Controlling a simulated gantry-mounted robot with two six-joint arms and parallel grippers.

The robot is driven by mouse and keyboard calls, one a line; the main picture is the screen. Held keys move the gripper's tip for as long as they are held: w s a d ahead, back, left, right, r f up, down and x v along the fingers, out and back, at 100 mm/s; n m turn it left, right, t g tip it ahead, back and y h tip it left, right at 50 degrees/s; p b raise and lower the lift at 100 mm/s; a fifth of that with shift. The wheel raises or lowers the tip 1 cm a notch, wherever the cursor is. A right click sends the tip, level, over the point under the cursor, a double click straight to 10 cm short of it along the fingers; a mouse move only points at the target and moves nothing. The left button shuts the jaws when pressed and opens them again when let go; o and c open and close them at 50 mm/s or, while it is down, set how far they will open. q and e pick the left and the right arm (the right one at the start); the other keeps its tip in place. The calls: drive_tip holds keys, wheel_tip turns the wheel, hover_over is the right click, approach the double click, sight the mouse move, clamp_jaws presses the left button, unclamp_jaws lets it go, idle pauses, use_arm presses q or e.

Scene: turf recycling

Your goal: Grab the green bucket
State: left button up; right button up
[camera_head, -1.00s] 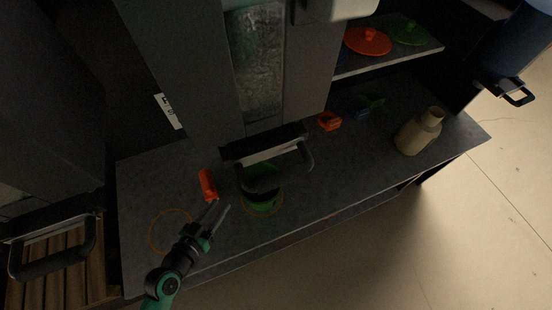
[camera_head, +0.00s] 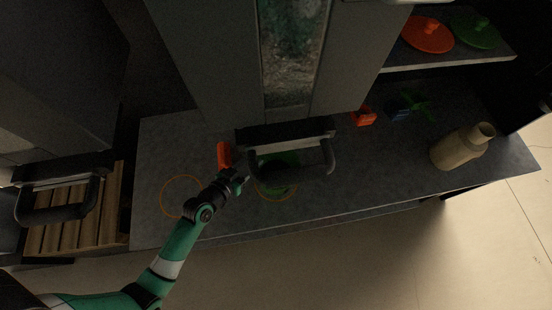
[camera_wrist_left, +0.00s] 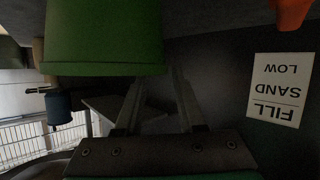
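The green bucket (camera_head: 285,187) stands on the grey counter inside an orange ring, partly hidden under a black handle and the machine. In the left wrist view the green bucket (camera_wrist_left: 105,40) fills the upper left, close to the fingers. My left gripper (camera_head: 243,177) is just left of the bucket in the head view. In the left wrist view my left gripper (camera_wrist_left: 158,82) has its two fingers apart, with nothing seen held between them. I cannot tell whether a finger touches the bucket. My right gripper is not in view.
A red object (camera_head: 225,154) stands close behind my left gripper. An empty orange ring (camera_head: 181,197) marks the counter (camera_head: 155,150) to the left. A beige jug (camera_head: 458,150) and small orange and green items sit right. A sign reading "FILL SAND LOW" (camera_wrist_left: 281,88) shows in the wrist view.

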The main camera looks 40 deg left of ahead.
use_arm(q)
drive_tip(key=x, duration=0.3)
drive_tip(key=shift+w+a+f+b, duration=0.15)
drive_tip(key=shift+w+f+b, duration=0.05)
drive_tip(key=shift+w+b, duration=0.2)
drive_tip(key=shift+s, duration=0.1)
clamp_jaws()
idle(0.9)
